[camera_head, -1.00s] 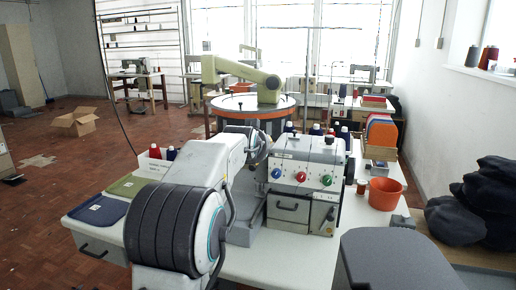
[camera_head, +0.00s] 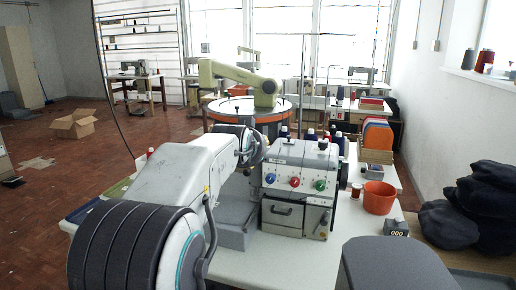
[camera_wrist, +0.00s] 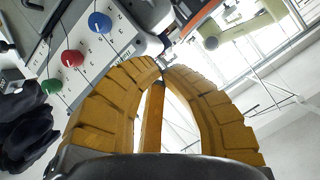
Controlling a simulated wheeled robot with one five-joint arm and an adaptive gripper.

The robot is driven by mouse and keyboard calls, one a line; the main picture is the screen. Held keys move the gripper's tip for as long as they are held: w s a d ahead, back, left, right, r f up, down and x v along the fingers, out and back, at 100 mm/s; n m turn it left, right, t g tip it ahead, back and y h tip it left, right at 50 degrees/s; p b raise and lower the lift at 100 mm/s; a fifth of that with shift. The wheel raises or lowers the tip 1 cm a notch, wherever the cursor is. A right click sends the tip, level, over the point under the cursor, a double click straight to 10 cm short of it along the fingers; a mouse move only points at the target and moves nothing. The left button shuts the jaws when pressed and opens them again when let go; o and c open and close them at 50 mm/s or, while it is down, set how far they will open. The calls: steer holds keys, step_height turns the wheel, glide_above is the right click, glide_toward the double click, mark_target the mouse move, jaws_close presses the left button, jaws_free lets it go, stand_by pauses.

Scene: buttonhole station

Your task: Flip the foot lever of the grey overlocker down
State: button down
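The grey overlocker (camera_head: 290,221) stands on the white table in the head view, with blue, red and green knobs on its front. In the wrist view its knob panel (camera_wrist: 84,62) is at the upper left, tilted. My gripper (camera_wrist: 162,70) shows two ribbed yellow fingers that bow apart in the middle and meet at the tips, with nothing seen between the tips. The tips appear close to the machine's left end; I cannot tell if they touch it. In the head view my arm hides my gripper and that end. I cannot make out the foot lever clearly.
An orange bucket (camera_head: 379,197) and a small block marked 000 (camera_head: 396,228) stand right of the overlocker. Thread cones stand behind it. Dark sacks (camera_head: 478,205) lie at the right. The table front (camera_head: 290,262) is clear.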

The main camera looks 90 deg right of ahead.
steer(key=shift+w+a+r, duration=0.1)
steer(key=shift+w+a, duration=0.05)
steer(key=shift+a, duration=0.85)
steer(key=shift+w+a+r, duration=0.1)
steer(key=shift+a, duration=0.9)
steer(key=shift+w, duration=0.1)
